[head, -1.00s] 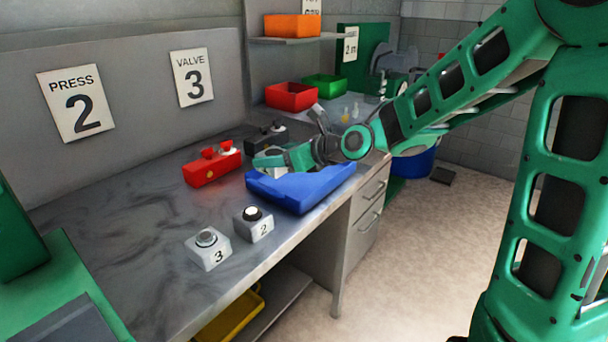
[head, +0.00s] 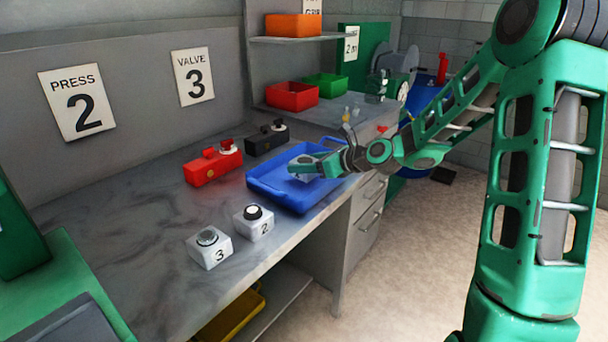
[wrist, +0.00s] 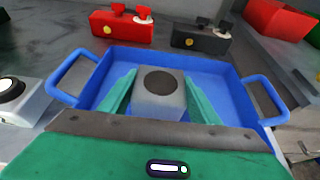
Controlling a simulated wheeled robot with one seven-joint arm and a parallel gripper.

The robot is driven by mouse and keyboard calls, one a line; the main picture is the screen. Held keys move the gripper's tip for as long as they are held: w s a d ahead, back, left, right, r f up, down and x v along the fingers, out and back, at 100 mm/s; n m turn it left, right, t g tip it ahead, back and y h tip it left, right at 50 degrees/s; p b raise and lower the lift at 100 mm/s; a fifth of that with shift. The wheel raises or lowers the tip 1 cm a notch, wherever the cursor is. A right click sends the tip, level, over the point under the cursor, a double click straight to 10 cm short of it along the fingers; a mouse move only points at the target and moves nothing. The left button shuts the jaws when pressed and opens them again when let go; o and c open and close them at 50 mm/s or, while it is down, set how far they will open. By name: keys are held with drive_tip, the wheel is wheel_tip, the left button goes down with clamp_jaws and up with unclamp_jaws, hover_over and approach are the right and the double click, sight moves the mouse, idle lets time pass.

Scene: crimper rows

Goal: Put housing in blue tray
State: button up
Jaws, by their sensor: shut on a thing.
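My gripper (head: 303,170) is shut on a light grey housing. The wrist view shows the housing (wrist: 158,100) between the two green fingers (wrist: 160,98), with a dark round patch on its top face. In the head view the fingers partly hide it. The blue tray (head: 292,205) sits near the front edge of the bench, and its floor (wrist: 220,88) shows around the fingers in the wrist view. The housing is over or within the tray's outline. I cannot tell whether it touches the floor.
Red (head: 291,98) and green (head: 325,86) bins are farther back. The bench's left part is clear.

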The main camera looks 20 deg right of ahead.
drive_tip(key=shift+f, duration=1.5)
drive_tip(key=shift+f, duration=0.1)
drive_tip(key=o, duration=1.6)
drive_tip(key=shift+o, duration=0.2)
